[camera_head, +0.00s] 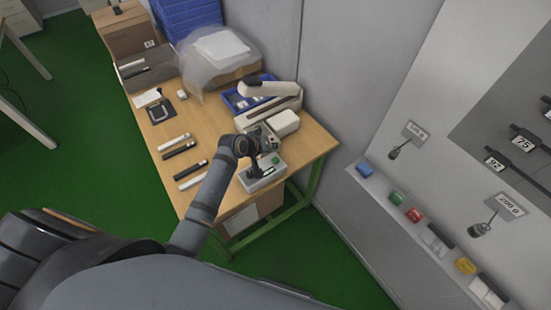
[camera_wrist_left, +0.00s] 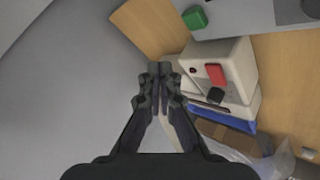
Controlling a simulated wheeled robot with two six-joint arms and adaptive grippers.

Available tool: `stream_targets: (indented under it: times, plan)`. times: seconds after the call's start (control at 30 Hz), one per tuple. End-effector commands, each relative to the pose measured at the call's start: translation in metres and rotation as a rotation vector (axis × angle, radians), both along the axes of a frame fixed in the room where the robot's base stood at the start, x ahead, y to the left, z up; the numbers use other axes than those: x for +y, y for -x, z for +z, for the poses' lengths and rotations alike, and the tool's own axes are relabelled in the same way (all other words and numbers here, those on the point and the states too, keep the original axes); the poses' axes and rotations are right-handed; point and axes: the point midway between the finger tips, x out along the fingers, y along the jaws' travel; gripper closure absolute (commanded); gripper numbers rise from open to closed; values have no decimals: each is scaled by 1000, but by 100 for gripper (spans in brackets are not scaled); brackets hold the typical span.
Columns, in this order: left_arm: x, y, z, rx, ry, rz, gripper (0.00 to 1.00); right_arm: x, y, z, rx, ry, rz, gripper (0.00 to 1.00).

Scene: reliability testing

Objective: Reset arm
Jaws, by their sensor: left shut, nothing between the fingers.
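My left arm (camera_head: 209,190) reaches up from the bottom of the head view, its dark wrist (camera_head: 243,146) over the front right of the wooden table. In the left wrist view my left gripper (camera_wrist_left: 160,70) is shut, with nothing between its fingers. A white device (camera_wrist_left: 236,62) with a red button (camera_wrist_left: 215,74) lies to the right of the fingertips in that view. A light grey device (camera_head: 262,178) with a dark lever and a green button (camera_head: 275,160) stands on the table beside the wrist. My right gripper is not in view.
The wooden table (camera_head: 213,123) also holds black and white bars (camera_head: 180,151), a blue bin (camera_head: 238,100) and a bag-covered box (camera_head: 222,52). A grey wall (camera_head: 330,60) stands close on the right. A ledge with coloured blocks (camera_head: 414,215) runs along the right side.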

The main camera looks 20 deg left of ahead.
Motion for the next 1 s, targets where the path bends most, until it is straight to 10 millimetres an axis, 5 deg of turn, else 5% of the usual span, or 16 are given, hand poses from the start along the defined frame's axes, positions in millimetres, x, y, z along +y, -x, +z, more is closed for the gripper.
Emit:
stream_targets:
  times: [0.57,0.77,1.0]
  plan:
    - [1,7,-1,6,-16,-9,100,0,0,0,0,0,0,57]
    - [16,89,-6,97,-221,-119,100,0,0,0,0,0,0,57]
    - [41,180,11,216,-440,-215,100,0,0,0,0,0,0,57]
